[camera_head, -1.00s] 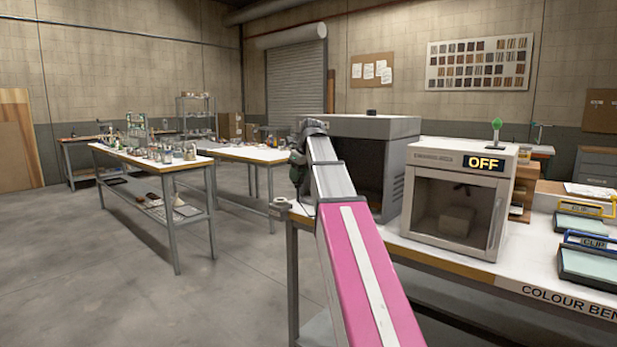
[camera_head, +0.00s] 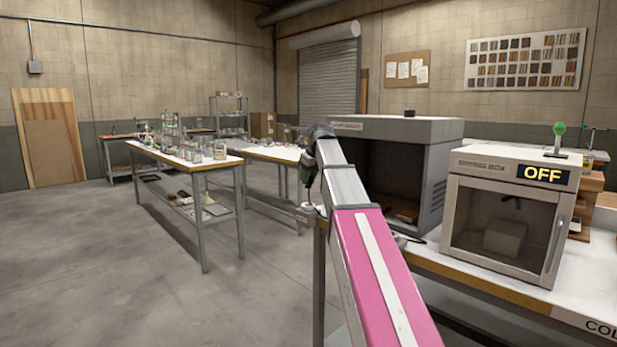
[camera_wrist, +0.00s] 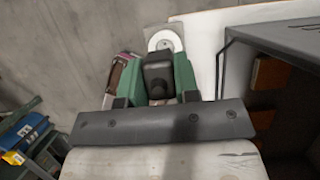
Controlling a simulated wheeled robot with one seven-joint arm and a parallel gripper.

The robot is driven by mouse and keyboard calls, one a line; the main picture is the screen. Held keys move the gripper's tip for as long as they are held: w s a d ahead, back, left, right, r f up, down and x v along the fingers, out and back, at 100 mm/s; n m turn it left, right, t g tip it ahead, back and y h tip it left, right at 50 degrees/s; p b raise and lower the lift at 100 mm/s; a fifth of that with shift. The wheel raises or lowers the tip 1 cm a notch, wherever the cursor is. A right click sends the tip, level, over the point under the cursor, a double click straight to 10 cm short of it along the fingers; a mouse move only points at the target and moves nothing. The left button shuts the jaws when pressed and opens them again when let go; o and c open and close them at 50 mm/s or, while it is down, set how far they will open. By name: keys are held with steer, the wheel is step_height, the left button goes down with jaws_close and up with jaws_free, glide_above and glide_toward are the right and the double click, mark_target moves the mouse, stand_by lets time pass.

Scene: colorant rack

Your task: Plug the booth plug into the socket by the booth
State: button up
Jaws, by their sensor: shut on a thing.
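My gripper (camera_head: 308,183) is at the bench's left corner, pointing down beside the large grey open-fronted cabinet (camera_head: 437,150). In the wrist view its green fingers (camera_wrist: 158,82) are shut on a black plug (camera_wrist: 158,70). A white round fitting with a grey centre (camera_wrist: 163,36) shows just beyond the plug; it also shows below my gripper in the head view (camera_head: 308,211). I cannot tell whether the plug touches it. A smaller pale box with a glass door (camera_head: 500,225) stands right of the cabinet and bears a sign reading OFF (camera_head: 542,174).
The white-topped bench (camera_head: 470,272) runs right from the corner under my arm. A long table with several jars (camera_head: 160,160) stands at the left. The concrete floor (camera_head: 110,260) between is clear.

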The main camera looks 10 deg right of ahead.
steer(key=shift+f, duration=2.85)
steer(key=shift+f, duration=1.15)
steer(key=o, duration=1)
